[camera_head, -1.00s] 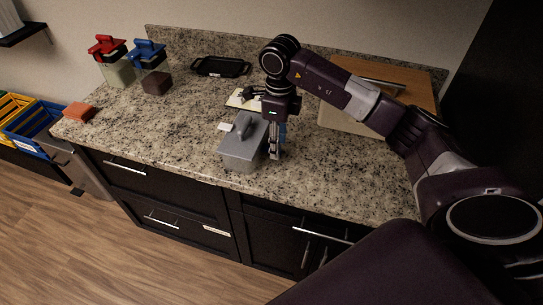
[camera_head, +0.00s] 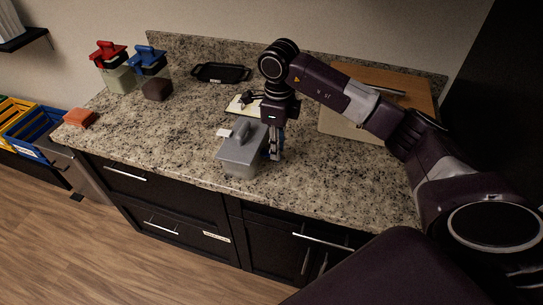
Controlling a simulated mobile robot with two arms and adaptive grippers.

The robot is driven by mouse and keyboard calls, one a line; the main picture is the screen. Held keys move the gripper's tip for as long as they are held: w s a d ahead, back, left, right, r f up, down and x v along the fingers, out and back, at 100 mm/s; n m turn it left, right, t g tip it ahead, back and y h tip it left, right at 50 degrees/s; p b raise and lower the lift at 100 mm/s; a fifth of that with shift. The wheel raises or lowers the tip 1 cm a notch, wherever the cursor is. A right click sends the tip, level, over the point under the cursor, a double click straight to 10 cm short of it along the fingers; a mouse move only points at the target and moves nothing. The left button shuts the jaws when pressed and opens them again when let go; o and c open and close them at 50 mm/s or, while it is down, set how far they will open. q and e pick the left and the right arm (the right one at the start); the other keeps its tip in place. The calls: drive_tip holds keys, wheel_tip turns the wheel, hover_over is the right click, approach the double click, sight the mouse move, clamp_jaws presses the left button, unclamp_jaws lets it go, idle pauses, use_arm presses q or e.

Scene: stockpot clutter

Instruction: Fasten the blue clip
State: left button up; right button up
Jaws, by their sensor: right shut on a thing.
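A grey lidded box (camera_head: 238,158) with a raised handle on its lid stands near the counter's front edge. My right gripper (camera_head: 275,153) points straight down at the right side of this box. Its fingers are shut on a small blue piece (camera_head: 282,133), which looks like the blue clip and shows only partly behind the fingers. I cannot tell whether the clip is latched to the box. My left gripper is out of view.
Two clear containers with a red lid (camera_head: 108,56) and a blue lid (camera_head: 147,58) stand at the back left. A brown block (camera_head: 157,90), an orange block (camera_head: 80,118), a black tray (camera_head: 221,73) and a wooden board (camera_head: 420,88) lie around. The front right counter is clear.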

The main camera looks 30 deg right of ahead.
sight(267, 153)
drive_tip(key=shift+w+a+r+p, duration=0.2)
drive_tip(key=shift+w+r, duration=0.05)
drive_tip(key=shift+r, duration=0.2)
drive_tip(key=shift+w+a+r+p, duration=0.15)
drive_tip(key=shift+w+a+r, duration=0.1)
drive_tip(key=shift+r, duration=0.2)
drive_tip(key=shift+w+r, duration=0.1)
drive_tip(key=shift+w+a+r, duration=0.15)
drive_tip(key=shift+w+a, duration=0.05)
drive_tip(key=shift+w+a, duration=0.1)
drive_tip(key=shift+w+a+r, duration=0.2)
drive_tip(key=o, duration=0.7)
drive_tip(key=shift+o, duration=0.2)
